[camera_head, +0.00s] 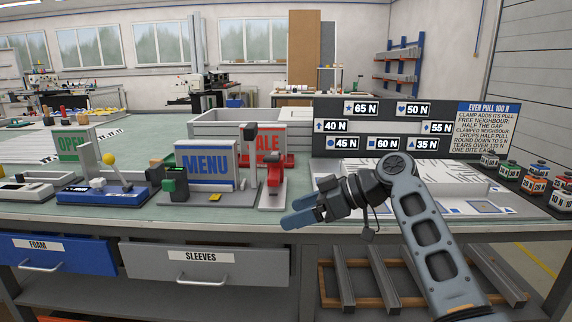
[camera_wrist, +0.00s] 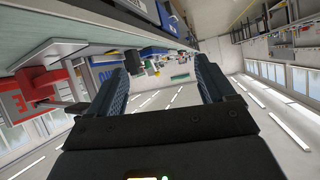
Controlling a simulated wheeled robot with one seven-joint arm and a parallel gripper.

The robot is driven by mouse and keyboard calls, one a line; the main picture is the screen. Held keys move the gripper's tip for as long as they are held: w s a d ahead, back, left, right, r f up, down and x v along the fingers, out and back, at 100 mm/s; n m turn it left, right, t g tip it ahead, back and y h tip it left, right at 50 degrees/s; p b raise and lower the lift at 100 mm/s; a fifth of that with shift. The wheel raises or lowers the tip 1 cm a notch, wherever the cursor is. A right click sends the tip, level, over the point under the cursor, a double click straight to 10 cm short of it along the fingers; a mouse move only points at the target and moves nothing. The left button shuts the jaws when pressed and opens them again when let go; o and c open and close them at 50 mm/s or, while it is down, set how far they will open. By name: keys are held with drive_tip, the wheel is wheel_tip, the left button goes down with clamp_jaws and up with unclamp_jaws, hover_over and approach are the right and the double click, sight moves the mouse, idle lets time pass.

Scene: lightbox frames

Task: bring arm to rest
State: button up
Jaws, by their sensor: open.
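My gripper (camera_head: 292,213) hangs at the front edge of the workbench (camera_head: 130,211), its fingers pointing left in the head view. The arm rises from the lower right and bends down to it. In the wrist view my gripper (camera_wrist: 160,85) shows its two dark fingers spread apart, with nothing between them. In the head view the red stand (camera_head: 274,185) and the blue MENU sign (camera_head: 207,165) stand on the bench, left of and behind my gripper.
A blue FOAM drawer (camera_head: 58,258) and a grey SLEEVES drawer (camera_head: 208,268) are under the bench front. A black board with force labels (camera_head: 345,158) stands behind a white panel (camera_head: 520,205). The aisle before the bench looks clear.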

drive_tip(key=s+d+f+m+t+h, duration=0.1)
drive_tip(key=s+f+m+t, duration=0.3)
drive_tip(key=f, duration=0.6)
drive_tip(key=s+d+f+m+t+h, duration=0.1)
drive_tip(key=s+d+f+m+h, duration=0.15)
drive_tip(key=s+f, duration=0.55)
drive_tip(key=s+d+f+m+t+h+p, duration=0.1)
drive_tip(key=s+d+f+m+h, duration=0.15)
drive_tip(key=s+f, duration=0.35)
drive_tip(key=s+d+f+m+t+h, duration=0.1)
drive_tip(key=s+d+f+m+t, duration=0.2)
drive_tip(key=s, duration=0.6)
drive_tip(key=s+d+r+m+t+h, duration=0.1)
drive_tip(key=s+d+r+h, duration=0.15)
drive_tip(key=s, duration=0.65)
drive_tip(key=s+d+r+m+h, duration=0.15)
drive_tip(key=s+d, duration=0.25)
drive_tip(key=s, duration=0.5)
drive_tip(key=s+d+r+t+h+p, duration=0.1)
drive_tip(key=s+d+r+t, duration=0.1)
drive_tip(key=s+r, duration=0.9)
wheel_tip(320, 180, up, 3)
drive_tip(key=shift+s+d+r, duration=0.1)
drive_tip(key=shift+s+d, duration=0.05)
drive_tip(key=shift+d, duration=0.4)
